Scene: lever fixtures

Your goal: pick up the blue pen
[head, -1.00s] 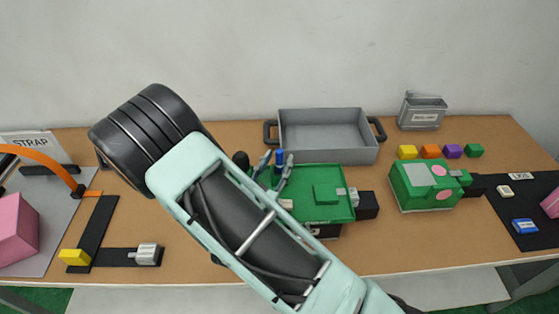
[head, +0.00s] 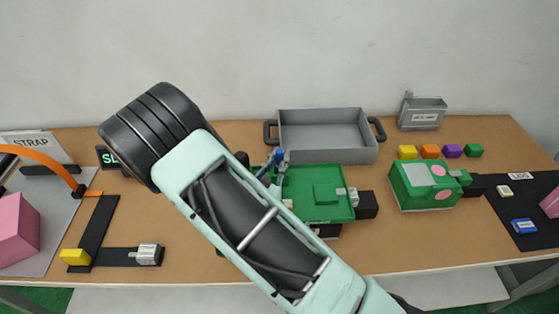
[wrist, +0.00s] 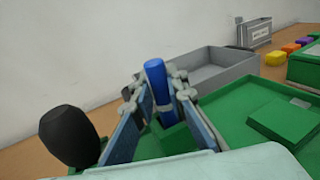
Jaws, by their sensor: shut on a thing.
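The blue pen (wrist: 155,78) stands nearly upright between the two fingers of my gripper (wrist: 160,97) in the wrist view. My gripper is shut on it, with the pen's top rising above the fingertips. In the head view my gripper (head: 277,160) is at the left back corner of the green tray, and the pen is mostly hidden by the fingers.
A grey handled bin (head: 325,148) stands right behind the green tray. A dark rounded object (wrist: 68,137) is left of my gripper in the wrist view. A green box with pink spots (head: 425,185) and several coloured cubes (head: 430,151) are to the right.

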